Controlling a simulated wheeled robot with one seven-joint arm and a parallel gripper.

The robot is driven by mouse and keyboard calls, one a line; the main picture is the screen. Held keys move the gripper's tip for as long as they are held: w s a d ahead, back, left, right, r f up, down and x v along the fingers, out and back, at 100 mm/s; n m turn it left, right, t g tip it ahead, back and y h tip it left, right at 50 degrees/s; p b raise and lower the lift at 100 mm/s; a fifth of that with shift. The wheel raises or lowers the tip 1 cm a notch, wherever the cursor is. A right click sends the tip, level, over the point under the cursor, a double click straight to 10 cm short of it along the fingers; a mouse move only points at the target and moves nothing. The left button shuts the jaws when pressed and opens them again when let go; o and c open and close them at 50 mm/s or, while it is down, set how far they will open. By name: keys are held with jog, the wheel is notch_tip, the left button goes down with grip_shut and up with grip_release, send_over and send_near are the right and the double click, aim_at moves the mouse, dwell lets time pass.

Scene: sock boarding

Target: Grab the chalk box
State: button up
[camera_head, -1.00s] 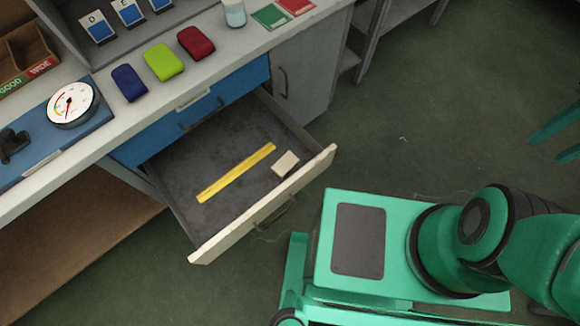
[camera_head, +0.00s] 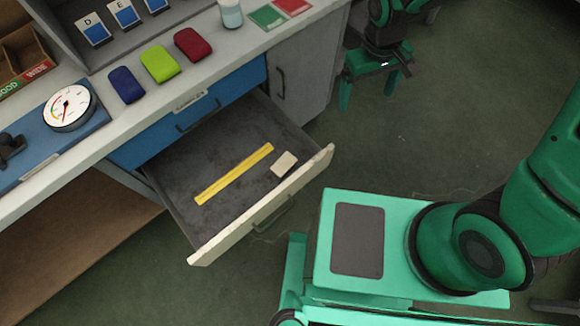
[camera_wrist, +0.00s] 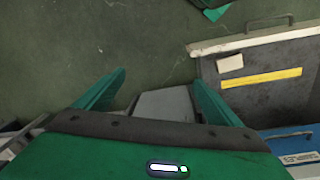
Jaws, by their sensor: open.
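The chalk box appears to be the small cream block (camera_head: 284,164) lying in the open drawer (camera_head: 215,215), near its front right corner. It also shows in the wrist view (camera_wrist: 230,63), right of my fingers. My gripper (camera_head: 368,88) is at the top of the head view, right of the cabinet and apart from the drawer. In the wrist view my gripper (camera_wrist: 158,88) has its two green fingers spread with nothing held between them.
A yellow ruler-like strip (camera_head: 234,174) lies beside the block in the drawer. The worktop above holds blue (camera_head: 127,84), green (camera_head: 160,63) and red (camera_head: 193,44) cases and a round gauge (camera_head: 69,105). A grey cabinet (camera_head: 305,75) stands right of the drawer.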

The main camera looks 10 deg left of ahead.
jog(key=s+a+f+n, duration=0.3)
jog(key=a+f, duration=0.3)
jog(key=a, duration=0.3)
jog(key=n, duration=0.3)
send_over(286, 166)
notch_tip(286, 166, down, 9)
jog(key=shift+g+y, duration=0.3)
jog(key=shift+y, duration=0.1)
jog(key=shift+s+f, duration=0.1)
jog(key=shift+f, duration=5.15)
jog(key=shift+c, duration=0.5)
jog(key=c, duration=1.1)
jog(key=shift+o, duration=0.2)
